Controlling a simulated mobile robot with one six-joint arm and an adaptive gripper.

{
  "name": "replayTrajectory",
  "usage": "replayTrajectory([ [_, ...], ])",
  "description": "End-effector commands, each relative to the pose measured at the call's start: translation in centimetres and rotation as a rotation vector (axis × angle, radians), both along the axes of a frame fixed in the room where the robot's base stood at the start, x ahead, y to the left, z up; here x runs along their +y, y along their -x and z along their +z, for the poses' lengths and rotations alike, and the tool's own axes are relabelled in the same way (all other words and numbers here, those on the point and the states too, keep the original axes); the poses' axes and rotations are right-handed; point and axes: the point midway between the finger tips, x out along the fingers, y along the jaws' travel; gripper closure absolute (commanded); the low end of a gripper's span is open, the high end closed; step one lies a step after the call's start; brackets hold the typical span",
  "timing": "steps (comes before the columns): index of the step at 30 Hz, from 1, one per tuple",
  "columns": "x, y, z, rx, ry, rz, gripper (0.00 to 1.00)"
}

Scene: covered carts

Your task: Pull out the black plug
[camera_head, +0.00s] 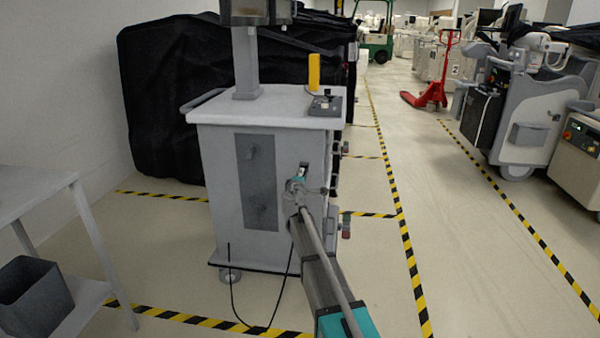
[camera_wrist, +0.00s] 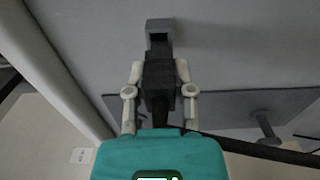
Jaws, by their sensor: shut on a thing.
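The black plug (camera_wrist: 159,76) is between the two grey fingers of my gripper (camera_wrist: 160,70) in the wrist view. The fingers are shut on its sides. A grey socket housing (camera_wrist: 158,25) sits on the cart wall just beyond the plug, with a dark recess facing it. I cannot tell how far the plug's front end sits in the recess. In the head view my gripper (camera_head: 298,186) is at the front of the grey cart (camera_head: 225,215), right of its dark panel. The plug is hidden there. A black cable (camera_head: 286,275) hangs down to the floor.
A black covered cart (camera_head: 165,90) stands behind. A grey table (camera_head: 25,195) with a dark bin (camera_head: 32,290) is at the left. A yellow handle and small control box (camera_head: 325,105) are on the cart top. Open floor lies to the right, past striped tape.

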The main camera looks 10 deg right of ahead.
Motion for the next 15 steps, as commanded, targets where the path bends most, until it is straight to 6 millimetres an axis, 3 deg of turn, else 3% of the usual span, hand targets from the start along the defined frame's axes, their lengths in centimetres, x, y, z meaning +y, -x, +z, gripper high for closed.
replayTrajectory([
  [15,0.4,1.5,0.0,0.0,0.0,0.0,1.0],
])
